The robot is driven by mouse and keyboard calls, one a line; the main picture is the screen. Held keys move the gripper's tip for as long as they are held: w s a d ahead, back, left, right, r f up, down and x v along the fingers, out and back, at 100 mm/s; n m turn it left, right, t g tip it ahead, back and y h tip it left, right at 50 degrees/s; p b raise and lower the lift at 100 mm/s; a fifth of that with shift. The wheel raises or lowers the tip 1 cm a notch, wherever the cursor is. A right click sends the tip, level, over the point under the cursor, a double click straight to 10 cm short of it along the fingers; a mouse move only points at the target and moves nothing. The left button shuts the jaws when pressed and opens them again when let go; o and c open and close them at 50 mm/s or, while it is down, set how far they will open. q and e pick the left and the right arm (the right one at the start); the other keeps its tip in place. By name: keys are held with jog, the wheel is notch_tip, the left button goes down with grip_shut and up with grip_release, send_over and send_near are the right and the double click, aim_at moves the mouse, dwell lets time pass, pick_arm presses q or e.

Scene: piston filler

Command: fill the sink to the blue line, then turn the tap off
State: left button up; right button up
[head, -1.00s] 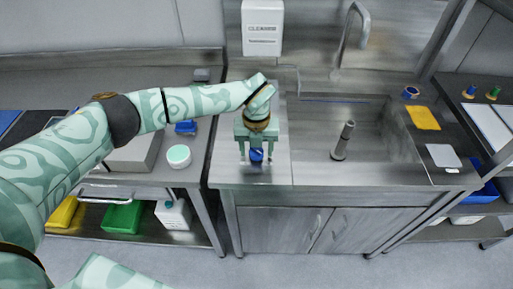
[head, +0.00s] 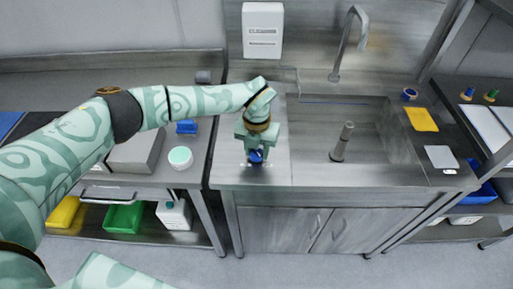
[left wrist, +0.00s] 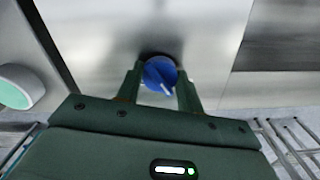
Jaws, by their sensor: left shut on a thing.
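The steel sink (head: 378,127) sits in the counter, with a blue line (head: 335,101) along the top of its back wall. A grey upright pipe (head: 342,142) stands in the basin. I cannot make out any water. The curved tap spout (head: 352,40) rises behind the basin. The blue tap knob (head: 256,156), with a white pointer mark, is on the counter left of the basin. My left gripper (head: 256,159) is over the knob. In the left wrist view the blue knob (left wrist: 160,73) is between its two fingers (left wrist: 160,88), which are shut on it. My right gripper is not in view.
A white dispenser (head: 262,30) hangs on the back wall. A round white tub with a green lid (head: 180,157) stands on the left bench. A yellow cloth (head: 421,119) and a grey pad (head: 440,157) lie right of the basin. Shelving (head: 490,120) stands at the right.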

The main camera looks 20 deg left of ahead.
aim_at(257, 152)
pick_arm(q)
jog(key=m+p, duration=0.1)
jog(key=m, duration=0.2)
jog(key=shift+r+m, duration=0.1)
jog(key=shift+m, duration=0.3)
jog(key=m, duration=0.3)
jog(key=shift+m, duration=0.3)
jog(key=m, duration=0.3)
jog(key=shift+m, duration=2.2)
jog(key=o, duration=1)
notch_tip(257, 152, up, 16)
jog(key=p, duration=0.3)
